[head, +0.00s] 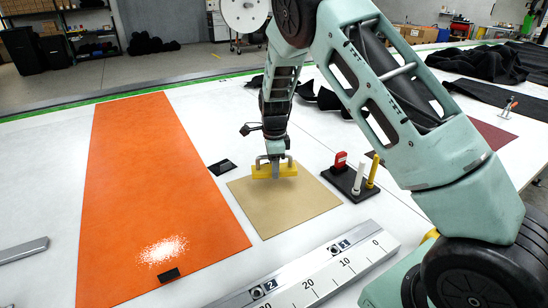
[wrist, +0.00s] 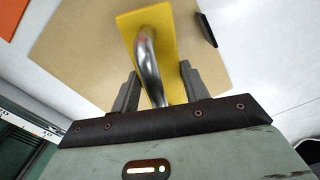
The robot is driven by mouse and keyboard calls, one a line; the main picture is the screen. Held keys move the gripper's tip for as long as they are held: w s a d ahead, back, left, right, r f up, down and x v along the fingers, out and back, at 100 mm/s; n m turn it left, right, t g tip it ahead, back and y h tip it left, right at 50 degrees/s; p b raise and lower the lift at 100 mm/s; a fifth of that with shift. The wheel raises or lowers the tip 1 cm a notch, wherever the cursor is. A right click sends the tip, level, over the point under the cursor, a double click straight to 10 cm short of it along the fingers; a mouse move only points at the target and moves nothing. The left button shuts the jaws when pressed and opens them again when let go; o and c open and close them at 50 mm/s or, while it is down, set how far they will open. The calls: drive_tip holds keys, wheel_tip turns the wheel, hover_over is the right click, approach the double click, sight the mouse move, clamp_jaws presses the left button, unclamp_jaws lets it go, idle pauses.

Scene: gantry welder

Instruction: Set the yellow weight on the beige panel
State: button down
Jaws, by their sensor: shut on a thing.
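The yellow weight (head: 262,172) is a flat yellow block with a curved metal handle (wrist: 151,65). It is over the far part of the beige panel (head: 285,210); I cannot tell whether it touches the panel or hangs just above it. My gripper (head: 275,168) comes down from above and is shut on the weight's handle. In the wrist view the fingers stand on both sides of the handle, with the yellow block (wrist: 165,30) beyond and the beige panel (wrist: 85,55) behind it.
An orange panel (head: 145,190) lies to the left. A black stand (head: 345,183) with red, white and yellow upright pieces is close on the right. A small black plate (head: 222,167) lies just left of the weight. A long ruler bar (head: 320,275) lies in front.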

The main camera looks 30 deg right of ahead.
drive_tip(key=shift+f+p, duration=0.45)
drive_tip(key=shift+f, duration=1.35)
drive_tip(key=shift+f, duration=0.15)
drive_tip(key=c, duration=0.7)
unclamp_jaws()
